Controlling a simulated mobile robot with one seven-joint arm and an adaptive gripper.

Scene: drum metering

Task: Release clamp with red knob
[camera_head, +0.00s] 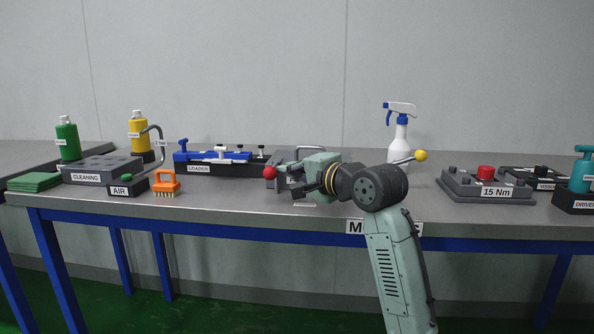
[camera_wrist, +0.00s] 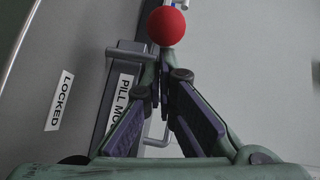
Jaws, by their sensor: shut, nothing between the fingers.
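The round red knob (camera_head: 270,172) shows just left of my gripper (camera_head: 286,177) in the head view. In the wrist view the red knob (camera_wrist: 166,26) is at the top, just beyond my fingertips (camera_wrist: 160,84). The fingers are shut with nothing between them. The clamp's dark grey body, with a label reading "PILL MO…" (camera_wrist: 118,100), lies beside the fingers to the left. My fingers hide part of the clamp and most of the knob's arm. I cannot tell whether the fingertips touch the clamp.
A "LOCKED" label (camera_wrist: 59,100) lies on the table beside the clamp. The blue loader fixture (camera_head: 225,162) stands left of it. A yellow knob (camera_head: 421,155) on a lever and a spray bottle (camera_head: 400,133) are to the right, behind my arm. The table's front strip is largely clear.

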